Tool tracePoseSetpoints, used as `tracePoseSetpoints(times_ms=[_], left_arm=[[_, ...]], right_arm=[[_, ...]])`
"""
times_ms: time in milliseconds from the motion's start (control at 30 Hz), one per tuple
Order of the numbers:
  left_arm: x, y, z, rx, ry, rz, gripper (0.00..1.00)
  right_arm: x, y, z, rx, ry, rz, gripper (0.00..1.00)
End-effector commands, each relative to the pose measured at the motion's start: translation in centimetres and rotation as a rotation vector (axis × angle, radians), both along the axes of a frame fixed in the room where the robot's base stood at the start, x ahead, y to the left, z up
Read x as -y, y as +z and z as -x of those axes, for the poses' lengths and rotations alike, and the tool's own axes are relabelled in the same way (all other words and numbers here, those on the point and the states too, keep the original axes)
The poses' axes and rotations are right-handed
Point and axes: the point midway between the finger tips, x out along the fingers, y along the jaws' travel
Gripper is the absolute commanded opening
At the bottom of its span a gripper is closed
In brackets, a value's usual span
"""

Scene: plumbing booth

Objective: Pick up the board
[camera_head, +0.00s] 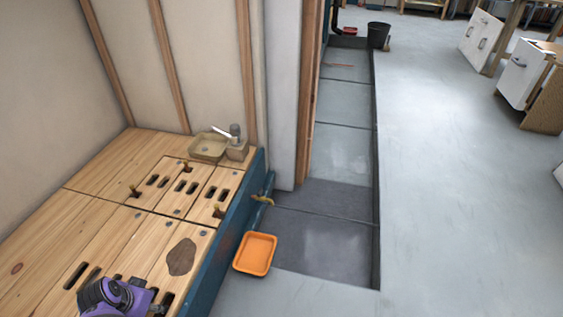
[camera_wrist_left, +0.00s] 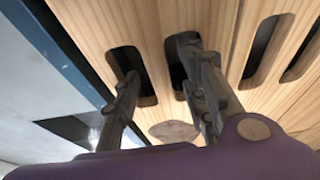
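The board is pale slotted wood (camera_head: 140,262) in the deck at lower left; which panel is meant is unclear. A dark brown patch (camera_head: 181,257) marks one panel. My purple left gripper (camera_head: 150,302) is at the bottom edge of the head view, low over that panel. In the left wrist view its two fingers (camera_wrist_left: 158,78) are apart, at two neighbouring slots, with a strip of the board (camera_wrist_left: 158,45) between them. Dark gaps show beside the strip, so they do not appear clamped. How deep the tips reach is hidden. My right gripper is not in view.
A tan tray (camera_head: 207,147) and a small block with a white-handled item sit at the deck's back. A blue edge (camera_head: 228,232) borders the deck. An orange tray (camera_head: 255,254) lies on the floor beside it.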

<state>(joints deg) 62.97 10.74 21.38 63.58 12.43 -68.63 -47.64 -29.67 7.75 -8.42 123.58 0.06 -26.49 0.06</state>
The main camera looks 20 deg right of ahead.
Motion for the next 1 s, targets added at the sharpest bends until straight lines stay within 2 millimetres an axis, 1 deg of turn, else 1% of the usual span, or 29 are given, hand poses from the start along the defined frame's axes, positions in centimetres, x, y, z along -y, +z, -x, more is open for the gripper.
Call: tracePoseSetpoints(times_ms=[33,100,133,400,700,1000], left_arm=[[-0.01,0.21,-0.09,0.003,0.0,-0.001,0.39],[-0.01,0.27,-0.1,0.003,0.0,-0.001,0.39],[-0.01,0.27,-0.1,0.003,0.0,-0.001,0.36],[-0.02,0.25,-0.06,0.003,0.0,-0.001,0.01],[-0.03,0.23,-0.04,0.002,0.0,-0.001,0.0],[-0.04,0.62,-0.21,0.006,0.0,0.0,0.0]], right_arm=[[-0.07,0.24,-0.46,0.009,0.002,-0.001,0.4],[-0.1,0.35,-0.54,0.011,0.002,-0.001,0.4],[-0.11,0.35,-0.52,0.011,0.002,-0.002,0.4],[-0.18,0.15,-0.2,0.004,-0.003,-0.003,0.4],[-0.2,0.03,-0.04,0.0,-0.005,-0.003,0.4],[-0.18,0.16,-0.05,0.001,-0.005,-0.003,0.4]])
